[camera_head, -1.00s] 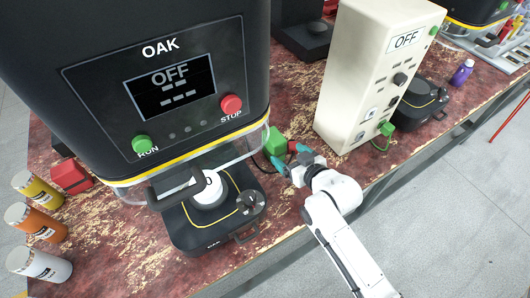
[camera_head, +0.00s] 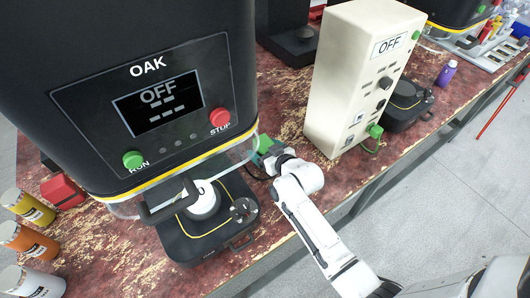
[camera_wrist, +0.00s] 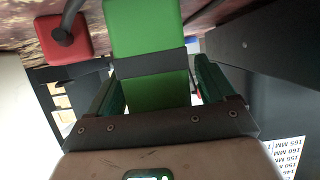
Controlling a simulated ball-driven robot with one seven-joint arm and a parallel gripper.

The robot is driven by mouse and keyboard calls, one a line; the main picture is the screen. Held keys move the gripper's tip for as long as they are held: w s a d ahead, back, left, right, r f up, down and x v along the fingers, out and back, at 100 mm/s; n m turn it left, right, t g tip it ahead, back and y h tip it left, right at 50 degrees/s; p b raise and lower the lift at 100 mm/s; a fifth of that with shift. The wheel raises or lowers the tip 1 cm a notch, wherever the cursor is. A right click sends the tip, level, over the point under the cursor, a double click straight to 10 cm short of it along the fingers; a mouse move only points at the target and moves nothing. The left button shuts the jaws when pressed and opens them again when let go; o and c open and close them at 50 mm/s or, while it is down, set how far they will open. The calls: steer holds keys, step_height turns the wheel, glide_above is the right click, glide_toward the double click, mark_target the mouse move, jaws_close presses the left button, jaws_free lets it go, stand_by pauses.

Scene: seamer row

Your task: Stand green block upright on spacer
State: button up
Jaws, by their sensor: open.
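The green block (camera_head: 264,143) is on the worktop just right of the OAK machine, partly hidden by my gripper (camera_head: 262,157). In the wrist view the green block (camera_wrist: 144,28) fills the space ahead of and between my teal fingers (camera_wrist: 160,82). A dark band crosses it there. The fingers stand on both sides of it and my gripper is open; contact cannot be told. A white round piece (camera_head: 204,203) sits on the black base under the OAK machine; I cannot tell whether it is the spacer.
The OAK machine (camera_head: 200,60) reads OFF, with a clear guard at its front. A cream control box (camera_head: 345,95) stands close on the right. A red block (camera_wrist: 62,40) shows in the wrist view. Bare worktop lies in front of the machine.

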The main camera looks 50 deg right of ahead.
steer(key=shift+c, duration=0.4)
steer(key=c, duration=1.1)
steer(key=shift+o, duration=0.2)
steer(key=shift+r, duration=0.15)
